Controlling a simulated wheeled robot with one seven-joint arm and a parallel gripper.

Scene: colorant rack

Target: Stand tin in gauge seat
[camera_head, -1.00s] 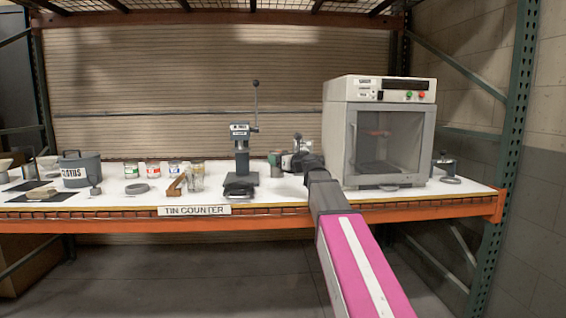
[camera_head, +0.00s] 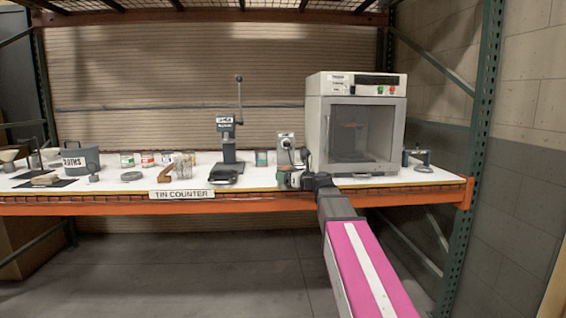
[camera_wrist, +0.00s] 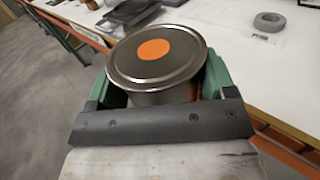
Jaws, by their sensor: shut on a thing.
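A metal tin (camera_wrist: 155,62) with an orange dot on its lid is held upright, lid toward the camera, in the wrist view. My gripper (camera_wrist: 158,82) is shut on it, with a green finger on each side. In the head view my gripper (camera_head: 290,180) is at the counter's front edge, below and in front of a grey gauge (camera_head: 286,143) with a round dial.
A lever press (camera_head: 228,150) stands left of the gauge, with a small tin (camera_head: 261,158) between them. A large glass-door cabinet (camera_head: 356,125) stands close on the right. More tins (camera_head: 147,159) and a grey pot (camera_head: 82,162) are farther left on the white counter (camera_head: 110,183).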

